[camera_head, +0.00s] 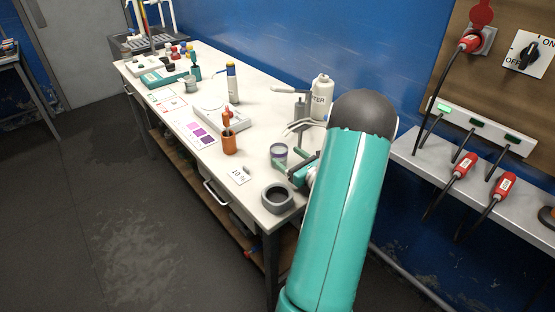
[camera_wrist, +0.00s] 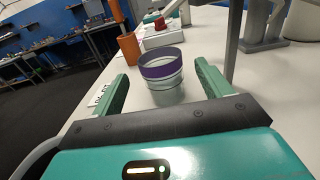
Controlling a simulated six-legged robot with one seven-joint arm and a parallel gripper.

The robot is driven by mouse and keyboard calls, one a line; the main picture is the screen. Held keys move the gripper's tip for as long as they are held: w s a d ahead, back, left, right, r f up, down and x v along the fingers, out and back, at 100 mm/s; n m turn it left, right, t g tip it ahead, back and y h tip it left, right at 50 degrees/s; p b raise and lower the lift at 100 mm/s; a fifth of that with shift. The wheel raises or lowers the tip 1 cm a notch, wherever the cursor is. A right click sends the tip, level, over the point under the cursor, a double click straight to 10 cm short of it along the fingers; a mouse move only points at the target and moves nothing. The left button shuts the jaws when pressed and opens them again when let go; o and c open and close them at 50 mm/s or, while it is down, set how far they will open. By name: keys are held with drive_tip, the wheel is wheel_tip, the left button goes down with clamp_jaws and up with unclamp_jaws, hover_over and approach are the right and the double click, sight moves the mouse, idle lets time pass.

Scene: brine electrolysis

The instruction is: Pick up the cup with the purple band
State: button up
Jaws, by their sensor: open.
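The cup with the purple band (camera_wrist: 162,70) stands upright on the white table, clear-sided with the band near its rim. In the head view the cup (camera_head: 278,152) is near the table's front right, just left of my gripper (camera_head: 287,164). In the wrist view my gripper (camera_wrist: 160,88) is open, with one green finger on each side of the cup's near part. A gap shows between the cup and both fingers. My arm hides part of the table's right end in the head view.
An orange holder (camera_head: 229,144) with tools, a grey ring-shaped holder (camera_head: 277,197) and a 10 % card (camera_head: 239,176) are near the cup. A metal stand (camera_head: 299,108) and a white water bottle (camera_head: 321,95) stand behind it. The blue wall borders the table's back.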

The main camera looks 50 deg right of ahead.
sight(274, 146)
drive_tip(key=x, duration=0.7)
drive_tip(key=shift+r, duration=0.15)
drive_tip(key=c, duration=1.3)
drive_tip(key=shift+o, duration=0.2)
drive_tip(key=shift+r, duration=0.1)
